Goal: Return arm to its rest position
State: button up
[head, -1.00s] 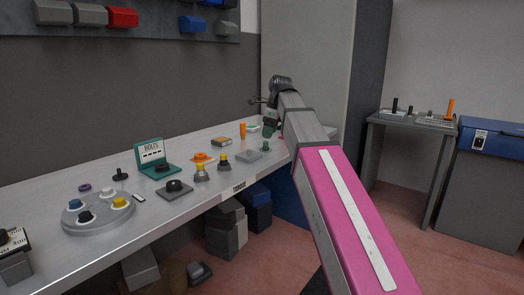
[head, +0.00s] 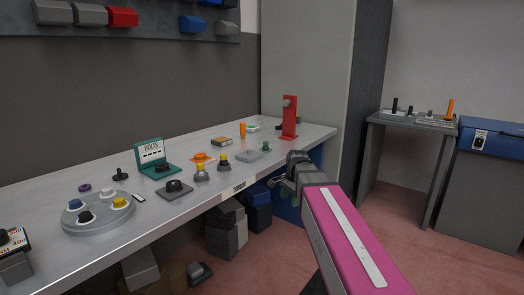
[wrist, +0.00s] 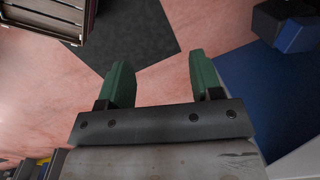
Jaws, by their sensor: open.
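My gripper (wrist: 160,82) is open and empty in the wrist view, its two green fingers apart above the pink floor. In the head view my pink and grey arm reaches forward at the right, and its grey wrist is just off the front edge of the workbench (head: 215,205), below the top. The fingers are hard to make out in the head view.
The workbench holds a red stand (head: 290,118), a green sign (head: 152,155), a grey round tray (head: 98,218) and several small parts. Boxes (head: 228,230) stand under it. A side table (head: 425,123) and a blue-lidded bin (head: 490,140) are at the right. Floor between is clear.

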jog(key=s+d+f+n, duration=0.3)
jog(key=s+f+n, duration=0.2)
jog(key=f, duration=0.4)
jog(key=s+d+f+n+h, duration=0.1)
jog(key=s+d+f+n, duration=0.3)
jog(key=s+f, duration=0.4)
notch_tip(320, 180, down, 2)
jog(key=shift+s+d+f+n+g, duration=0.2)
jog(key=shift+d+n+g, duration=0.1)
jog(key=shift+n, duration=0.6)
